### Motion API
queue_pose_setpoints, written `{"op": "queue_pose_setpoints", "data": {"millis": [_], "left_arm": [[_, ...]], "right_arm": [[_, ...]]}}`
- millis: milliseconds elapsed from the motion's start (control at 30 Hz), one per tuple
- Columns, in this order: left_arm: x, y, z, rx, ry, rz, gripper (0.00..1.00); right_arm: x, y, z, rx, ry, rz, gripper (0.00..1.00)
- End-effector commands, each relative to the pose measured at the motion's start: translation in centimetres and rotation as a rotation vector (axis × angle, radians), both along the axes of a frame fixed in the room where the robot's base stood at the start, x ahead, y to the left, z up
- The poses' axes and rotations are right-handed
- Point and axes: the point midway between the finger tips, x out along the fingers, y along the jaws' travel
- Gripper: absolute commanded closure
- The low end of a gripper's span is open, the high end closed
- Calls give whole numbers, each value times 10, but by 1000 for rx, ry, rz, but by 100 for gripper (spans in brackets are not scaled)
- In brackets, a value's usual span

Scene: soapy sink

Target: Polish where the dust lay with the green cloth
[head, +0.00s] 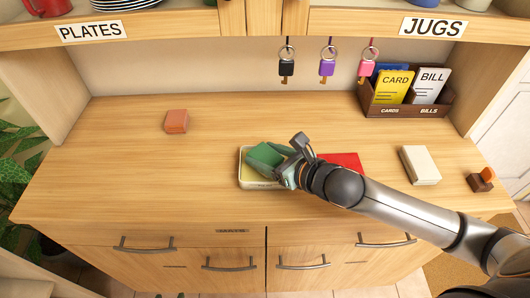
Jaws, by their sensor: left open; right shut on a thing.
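The green cloth (262,155) is a folded pad at the front middle of the wooden top (120,185). My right gripper (284,165) is shut on the cloth and holds it at or just above a shallow cream dish (243,180) with a yellow inside. I cannot tell whether the cloth touches the dish. The gripper and cloth hide much of the dish. No dust shows on the visible wood. My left gripper is out of view.
A red flat item (345,160) lies behind my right arm. An orange-pink block (176,121) sits back left. A cream block (420,165) and a small brown block with an orange piece (482,180) are right. A card holder (405,108) stands back right. Keys (327,68) hang behind.

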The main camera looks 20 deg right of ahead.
Motion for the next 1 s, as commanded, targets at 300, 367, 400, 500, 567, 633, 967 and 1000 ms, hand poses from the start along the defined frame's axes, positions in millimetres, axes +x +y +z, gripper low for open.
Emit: {"op": "queue_pose_setpoints", "data": {"millis": [300,367,400,500,567,633,967,1000], "left_arm": [[0,0,31,0,-1,0,42],[0,0,36,0,-1,0,42],[0,0,39,0,-1,0,42],[0,0,47,0,-1,0,42],[0,0,52,0,-1,0,42],[0,0,56,0,-1,0,42],[0,0,66,0,-1,0,42],[0,0,66,0,-1,0,42]], "right_arm": [[0,0,29,0,-3,2,77],[1,0,33,-1,-4,1,77],[1,0,36,-1,-5,1,77],[1,0,43,-1,-5,1,77],[1,0,47,0,-4,1,77],[1,0,52,0,-6,1,77],[1,0,69,0,-4,1,77],[1,0,68,1,-4,0,77]]}}
